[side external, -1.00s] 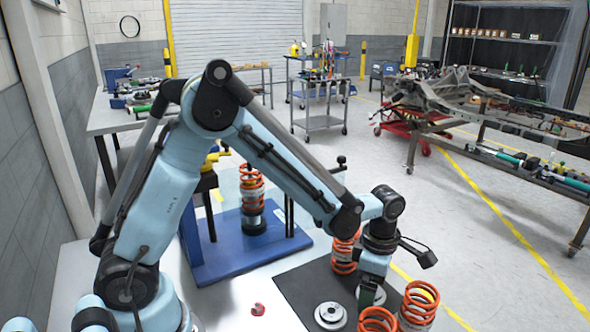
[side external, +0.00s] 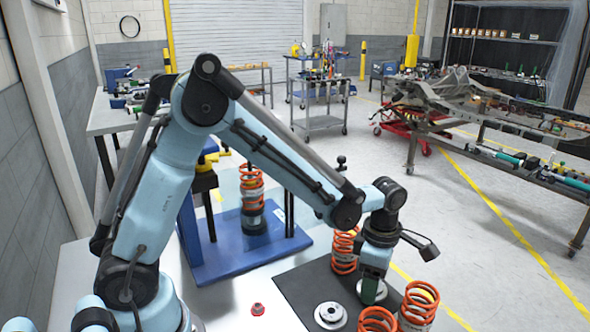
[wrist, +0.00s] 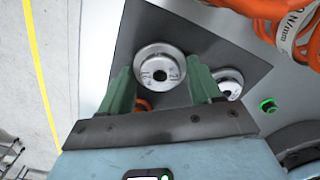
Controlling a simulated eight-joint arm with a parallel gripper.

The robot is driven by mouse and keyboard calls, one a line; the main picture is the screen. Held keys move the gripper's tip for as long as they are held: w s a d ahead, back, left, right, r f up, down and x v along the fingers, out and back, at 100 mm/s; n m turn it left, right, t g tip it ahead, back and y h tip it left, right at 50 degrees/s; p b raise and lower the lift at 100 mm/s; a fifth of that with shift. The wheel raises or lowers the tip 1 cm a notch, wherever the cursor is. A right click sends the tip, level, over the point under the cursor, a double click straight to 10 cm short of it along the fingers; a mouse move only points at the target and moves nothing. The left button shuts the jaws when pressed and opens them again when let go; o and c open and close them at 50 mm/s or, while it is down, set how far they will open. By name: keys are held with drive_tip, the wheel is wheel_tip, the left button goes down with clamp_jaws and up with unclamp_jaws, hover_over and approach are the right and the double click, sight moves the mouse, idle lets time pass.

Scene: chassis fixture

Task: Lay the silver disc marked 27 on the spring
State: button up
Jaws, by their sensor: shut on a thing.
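A silver disc (wrist: 160,65) with a dark centre hole is held between the green fingertips of my gripper (wrist: 162,84). Its marks are too small to read surely. In the side view, my gripper (side external: 374,276) is low over the dark mat with the disc's rim (side external: 373,292) just below it. A second silver disc (side external: 330,315) lies on the mat to the left and also shows in the wrist view (wrist: 230,83). An orange spring (side external: 252,188) stands upright on a dark and silver base in the blue fixture (side external: 215,258), away to the left.
Other orange springs stand around my gripper: one behind (side external: 344,250), one at right (side external: 418,305), one in front (side external: 377,320). A small red part (side external: 258,309) lies on the pale table. The table between fixture and mat is mostly clear.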

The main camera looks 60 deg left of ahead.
wheel_tip(320, 180, up, 8)
drive_tip(key=shift+f, duration=0.1)
drive_tip(key=shift+a+r, duration=0.25)
drive_tip(key=shift+r, duration=0.1)
drive_tip(key=a+r+n, duration=0.1)
drive_tip(key=a+r, duration=0.2)
drive_tip(key=a, duration=0.3)
drive_tip(key=s+a+r+n, duration=0.1)
drive_tip(key=a+r, duration=0.2)
drive_tip(key=a, duration=0.3)
drive_tip(key=a+r+n, duration=0.1)
drive_tip(key=a+r, duration=0.2)
drive_tip(key=a, duration=0.3)
drive_tip(key=shift+s+a+r+n, duration=0.5)
drive_tip(key=shift+s+a+r, duration=0.15)
drive_tip(key=shift+s+a, duration=1.4)
drive_tip(key=shift+s+a+r+n, duration=0.6)
drive_tip(key=shift+s+a, duration=0.9)
drive_tip(key=shift+a, duration=0.9)
drive_tip(key=shift+s+a+r+n, duration=0.4)
drive_tip(key=shift+s+a+r, duration=0.35)
drive_tip(key=shift+s+a, duration=1.3)
drive_tip(key=shift+w+a+f, duration=0.15)
drive_tip(key=shift+w+a, duration=0.05)
drive_tip(key=shift+w, duration=0.05)
drive_tip(key=shift+f, duration=1.05)
drive_tip(key=shift+f, duration=0.15)
